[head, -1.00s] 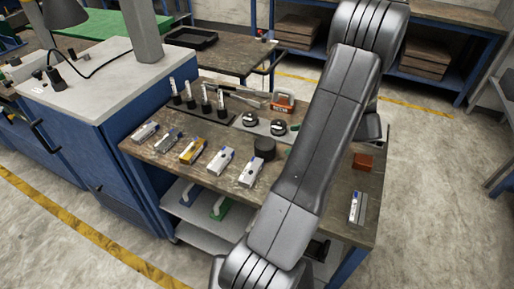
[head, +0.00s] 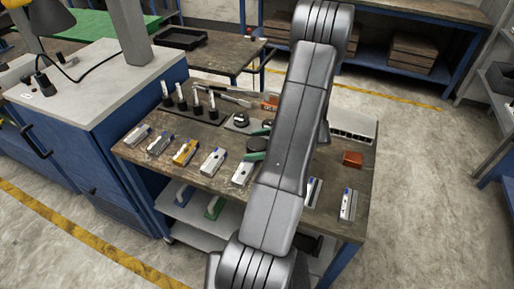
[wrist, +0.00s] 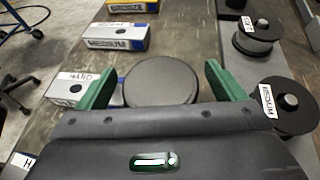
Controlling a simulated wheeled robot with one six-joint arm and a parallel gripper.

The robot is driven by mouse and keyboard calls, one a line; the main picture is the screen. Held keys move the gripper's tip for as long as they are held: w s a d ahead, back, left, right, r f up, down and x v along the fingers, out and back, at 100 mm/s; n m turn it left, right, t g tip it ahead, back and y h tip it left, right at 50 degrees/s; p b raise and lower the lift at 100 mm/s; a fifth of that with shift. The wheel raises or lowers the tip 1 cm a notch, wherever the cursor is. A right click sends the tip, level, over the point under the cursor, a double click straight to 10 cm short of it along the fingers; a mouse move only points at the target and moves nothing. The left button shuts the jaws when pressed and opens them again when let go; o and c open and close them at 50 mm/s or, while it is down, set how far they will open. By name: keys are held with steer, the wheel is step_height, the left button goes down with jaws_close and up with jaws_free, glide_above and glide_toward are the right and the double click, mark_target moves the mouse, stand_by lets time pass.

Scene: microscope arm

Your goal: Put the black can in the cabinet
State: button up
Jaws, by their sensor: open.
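The black can (head: 257,143) stands on the brown tabletop, seen partly behind my arm in the head view. In the wrist view its round dark top (wrist: 160,82) lies between the two green fingers. My gripper (wrist: 162,88) is open, with one finger on each side of the can. The gap looks smaller on the left than on the right; I cannot tell whether either finger touches it. The head view also shows the green fingers of my gripper (head: 260,144) around the can. A blue cabinet (head: 110,150) with a grey top and a dark handle stands left of the table.
Several labelled boxes (head: 185,152) line the table's front edge. Black-capped spools (wrist: 258,38) stand close to the right of my gripper. Upright tools in a black rack (head: 196,110) are behind. An orange-brown block (head: 352,158) sits at the right. Floor right of the table is clear.

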mark_target(256, 143)
steer(key=c, duration=1.3)
step_height(256, 143, up, 10)
steer(key=shift+w+b, duration=0.1)
steer(key=shift+b, duration=0.3)
steer(key=w+m+t+h, duration=0.3)
steer(key=m, duration=0.1)
steer(key=w+f+m+t+h, duration=0.1)
steer(key=w+m+t+h, duration=0.2)
steer(key=m, duration=0.1)
steer(key=w+f+m+t+h, duration=0.1)
steer(key=w+m+t+h, duration=0.2)
steer(key=m+t, duration=0.1)
steer(key=shift+w+d+f, duration=0.2)
steer(key=shift+w, duration=0.15)
